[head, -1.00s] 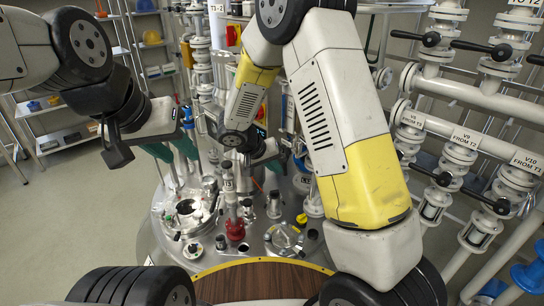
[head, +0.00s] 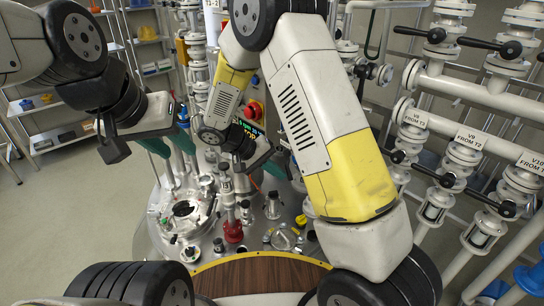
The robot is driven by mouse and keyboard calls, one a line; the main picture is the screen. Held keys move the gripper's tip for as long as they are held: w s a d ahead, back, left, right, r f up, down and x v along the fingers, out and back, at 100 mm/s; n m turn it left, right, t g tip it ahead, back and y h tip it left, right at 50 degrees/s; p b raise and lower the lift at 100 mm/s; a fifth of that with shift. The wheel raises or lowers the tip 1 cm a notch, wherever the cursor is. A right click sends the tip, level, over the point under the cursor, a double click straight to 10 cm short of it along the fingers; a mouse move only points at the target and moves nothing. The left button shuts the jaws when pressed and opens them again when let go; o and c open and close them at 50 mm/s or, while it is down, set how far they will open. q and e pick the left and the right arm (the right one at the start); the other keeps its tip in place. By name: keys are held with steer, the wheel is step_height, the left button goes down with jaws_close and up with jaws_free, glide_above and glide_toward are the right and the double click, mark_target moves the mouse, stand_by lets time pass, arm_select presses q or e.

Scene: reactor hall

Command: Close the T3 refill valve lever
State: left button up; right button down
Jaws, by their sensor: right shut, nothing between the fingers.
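No lever is legibly marked as the T3 refill valve.
A red emergency button (head: 253,110) and a lit display (head: 250,128) stand behind my right wrist. Fittings and a red-based valve (head: 233,231) crowd the lid. More levers, such as one (head: 490,47) at upper right, stick out from the rack. Shelves (head: 60,130) stand far left.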

steer(key=shift+s+d+r+n+g+h, duration=0.3)
steer(key=shift+r+n+g+h, duration=0.15)
steer(key=shift+g+h, duration=0.3)
steer(key=shift+s+d+r+n+g+h, duration=0.25)
steer(key=shift+s+r+n+g+h, duration=0.15)
steer(key=shift+g+h, duration=0.35)
steer(key=shift+s+d+r+n+g+h, duration=0.25)
steer(key=shift+r+n+g+h, duration=0.25)
steer(key=shift+h, duration=0.4)
steer(key=shift+r, duration=0.2)
stand_by(1.4)
